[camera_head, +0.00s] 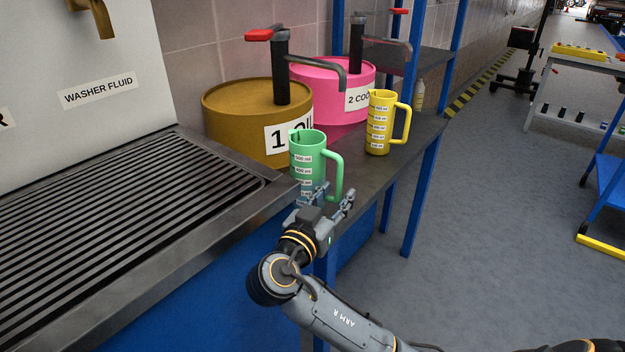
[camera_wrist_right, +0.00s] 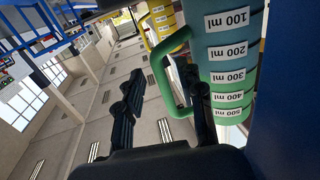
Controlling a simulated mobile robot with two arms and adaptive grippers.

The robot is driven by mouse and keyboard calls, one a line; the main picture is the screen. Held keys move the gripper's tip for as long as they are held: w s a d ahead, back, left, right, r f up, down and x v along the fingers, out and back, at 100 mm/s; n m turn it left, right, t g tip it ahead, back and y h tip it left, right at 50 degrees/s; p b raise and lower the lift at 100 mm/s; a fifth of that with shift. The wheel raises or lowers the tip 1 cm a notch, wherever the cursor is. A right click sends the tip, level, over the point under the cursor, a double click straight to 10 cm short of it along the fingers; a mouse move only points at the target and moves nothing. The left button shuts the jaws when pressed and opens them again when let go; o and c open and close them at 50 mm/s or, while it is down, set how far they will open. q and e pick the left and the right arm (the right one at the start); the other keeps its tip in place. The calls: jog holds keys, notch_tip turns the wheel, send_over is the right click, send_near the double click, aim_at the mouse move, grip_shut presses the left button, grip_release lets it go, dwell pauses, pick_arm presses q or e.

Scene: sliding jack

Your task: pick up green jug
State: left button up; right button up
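The green jug (camera_head: 308,158) stands upright on the dark bench below the brown drum's pump spout, its handle (camera_head: 337,172) on the right. My right gripper (camera_head: 337,193) is low at the jug's near side, by the lower end of the handle. In the right wrist view the jug (camera_wrist_right: 228,75) is large at the upper right. There the two fingers of my right gripper (camera_wrist_right: 166,84) are spread apart, with the handle loop showing between them. I cannot tell whether a finger touches the jug. My left gripper is not in view.
A yellow jug (camera_head: 379,135) stands behind and right of the green one. A brown drum (camera_head: 235,115) and a pink drum (camera_head: 325,104) with pumps stand close behind. A slatted metal grate (camera_head: 120,225) is at left.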

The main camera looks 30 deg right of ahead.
jog(key=shift+x, duration=1.1)
grip_shut()
